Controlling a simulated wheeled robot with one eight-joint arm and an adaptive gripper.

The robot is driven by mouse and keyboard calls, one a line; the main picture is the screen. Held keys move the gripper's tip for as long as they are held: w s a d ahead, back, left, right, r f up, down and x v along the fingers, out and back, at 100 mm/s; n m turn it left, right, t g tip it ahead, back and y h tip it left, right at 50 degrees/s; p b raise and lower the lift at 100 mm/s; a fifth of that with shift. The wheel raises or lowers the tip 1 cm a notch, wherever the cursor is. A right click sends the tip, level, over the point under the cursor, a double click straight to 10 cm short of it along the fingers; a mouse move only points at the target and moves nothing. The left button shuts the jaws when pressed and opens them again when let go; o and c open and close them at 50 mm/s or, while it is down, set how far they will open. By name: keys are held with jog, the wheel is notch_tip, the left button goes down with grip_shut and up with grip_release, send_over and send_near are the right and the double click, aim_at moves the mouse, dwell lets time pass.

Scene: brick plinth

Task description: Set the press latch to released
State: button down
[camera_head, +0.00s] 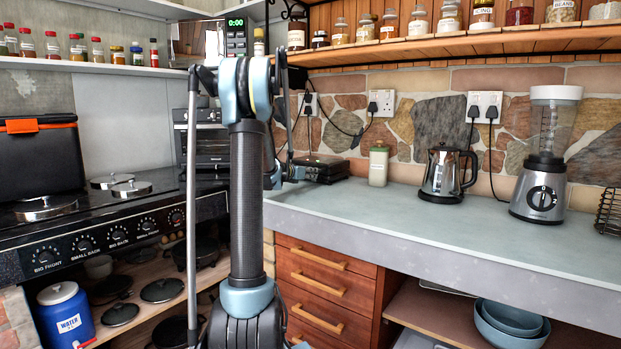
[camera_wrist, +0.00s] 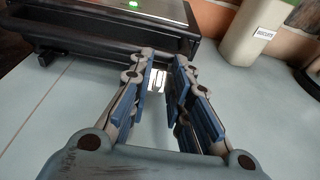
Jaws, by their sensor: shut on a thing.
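The press (camera_wrist: 130,14) is a dark appliance with a metal top and a lit green light, at the top left of the wrist view. Its dark front bar (camera_wrist: 80,36) runs across toward my fingertips. In the head view the press (camera_head: 322,168) stands on the counter just right of my arm. My gripper (camera_wrist: 165,62) is at the right end of the front bar, its fingers nearly together, shut on the press latch. The latch is mostly hidden between the fingers, so its setting cannot be made out. My arm hides most of my gripper in the head view.
A pale canister (camera_wrist: 250,35) stands close to the right of the press; it also shows in the head view (camera_head: 378,165). A kettle (camera_head: 446,175) and a blender (camera_head: 543,160) stand farther right. The counter (camera_head: 400,215) in front is clear. A hob lies left.

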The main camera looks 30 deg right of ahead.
jog(key=shift+w+d+r+g+y, duration=0.15)
jog(key=shift+r+g+y, duration=0.45)
jog(key=shift+y, duration=0.5)
jog(key=c, duration=1.8)
grip_release()
jog(key=shift+o, duration=0.2)
jog(key=v, duration=1.2)
